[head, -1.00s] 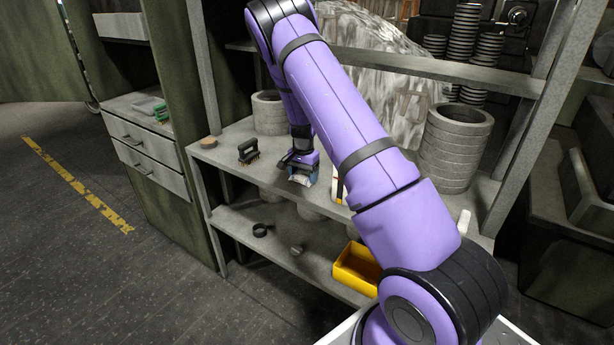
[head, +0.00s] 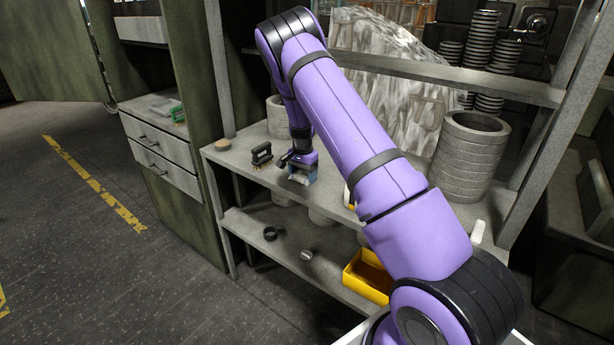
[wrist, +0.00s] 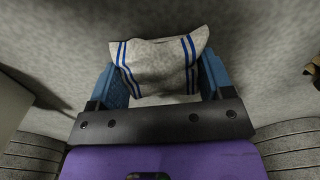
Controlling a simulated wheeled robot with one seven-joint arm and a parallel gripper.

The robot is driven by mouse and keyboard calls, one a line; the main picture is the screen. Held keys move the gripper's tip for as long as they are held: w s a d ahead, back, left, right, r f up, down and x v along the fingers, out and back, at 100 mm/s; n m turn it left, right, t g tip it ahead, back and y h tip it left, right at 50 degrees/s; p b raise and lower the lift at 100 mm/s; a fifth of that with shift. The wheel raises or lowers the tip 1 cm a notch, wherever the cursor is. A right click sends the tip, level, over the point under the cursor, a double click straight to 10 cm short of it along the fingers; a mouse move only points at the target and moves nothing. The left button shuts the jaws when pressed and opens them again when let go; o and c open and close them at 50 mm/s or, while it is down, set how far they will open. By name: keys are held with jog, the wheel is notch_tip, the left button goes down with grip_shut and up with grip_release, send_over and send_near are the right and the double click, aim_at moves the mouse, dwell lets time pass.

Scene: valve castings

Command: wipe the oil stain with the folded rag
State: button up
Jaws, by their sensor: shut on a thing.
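The folded rag (wrist: 160,68) is off-white with blue stripes and sits between the two blue fingers of my gripper (wrist: 163,82) in the wrist view. My gripper is shut on it. In the head view my gripper (head: 299,178) points down at the upper shelf (head: 232,158), near its front edge, and the rag shows only as a small pale patch. Whether the rag touches the shelf I cannot tell. I see no oil stain clearly in either view; the rag, gripper or arm may hide it.
A dark-handled brush (head: 262,155) stands left of my gripper, with a round tan disc (head: 222,145) farther left. Stacked grey rings (head: 468,158) stand at the right. A yellow bin (head: 367,278) and a dark ring (head: 270,233) are on the lower shelf.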

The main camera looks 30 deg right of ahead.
jog(key=shift+w+a+f, duration=0.1)
jog(key=shift+w+a, duration=0.1)
jog(key=shift+w, duration=0.25)
jog(key=shift+r, duration=3)
jog(key=shift+r, duration=1.45)
jog(key=shift+d+r, duration=0.1)
jog(key=shift+d, duration=0.1)
